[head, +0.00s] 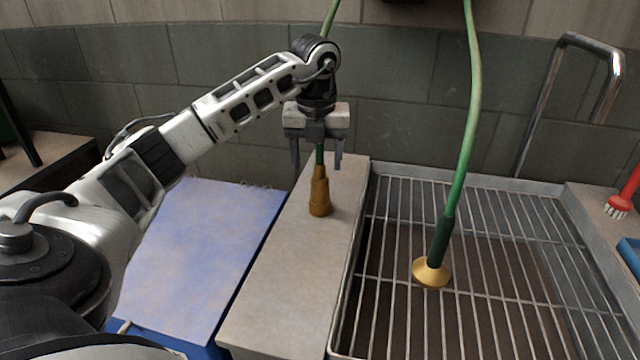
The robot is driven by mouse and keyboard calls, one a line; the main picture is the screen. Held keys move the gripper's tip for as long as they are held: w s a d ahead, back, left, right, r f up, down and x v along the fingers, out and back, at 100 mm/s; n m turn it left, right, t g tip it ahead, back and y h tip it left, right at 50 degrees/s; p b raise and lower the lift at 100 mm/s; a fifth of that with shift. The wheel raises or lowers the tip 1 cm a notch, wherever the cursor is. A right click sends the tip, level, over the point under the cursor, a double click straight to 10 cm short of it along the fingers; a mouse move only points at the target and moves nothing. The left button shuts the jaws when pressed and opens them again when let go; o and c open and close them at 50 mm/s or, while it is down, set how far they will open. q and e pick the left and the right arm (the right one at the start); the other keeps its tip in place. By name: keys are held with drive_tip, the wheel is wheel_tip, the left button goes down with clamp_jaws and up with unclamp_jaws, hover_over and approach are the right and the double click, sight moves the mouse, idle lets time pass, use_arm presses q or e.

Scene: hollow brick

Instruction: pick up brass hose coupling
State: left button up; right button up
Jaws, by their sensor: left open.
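A brass hose coupling (319,198), brownish with a small side stub, stands upright on the stone ledge (290,270) at the end of a green hose. My left gripper (317,166) points down over it. Its two fingers are apart, one on each side of the green hose just above the coupling. The gripper looks empty; whether a finger touches the hose I cannot tell. My right gripper is not in view.
A second green hose ends in a gold, disc-shaped head (430,273) on the metal grate (500,270) to the right. A blue mat (195,255) lies left of the ledge. A chrome rail (610,80) and a red brush (622,200) are at right. A tiled wall (420,100) stands behind.

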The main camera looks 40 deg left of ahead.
sight(320, 179)
use_arm(q)
drive_tip(key=shift+w+f+p, duration=0.2)
drive_tip(key=shift+f+p, duration=0.05)
drive_tip(key=shift+f, duration=1.2)
drive_tip(key=shift+w+f+p, duration=0.2)
drive_tip(key=shift+f, duration=1.25)
drive_tip(key=c, duration=1.1)
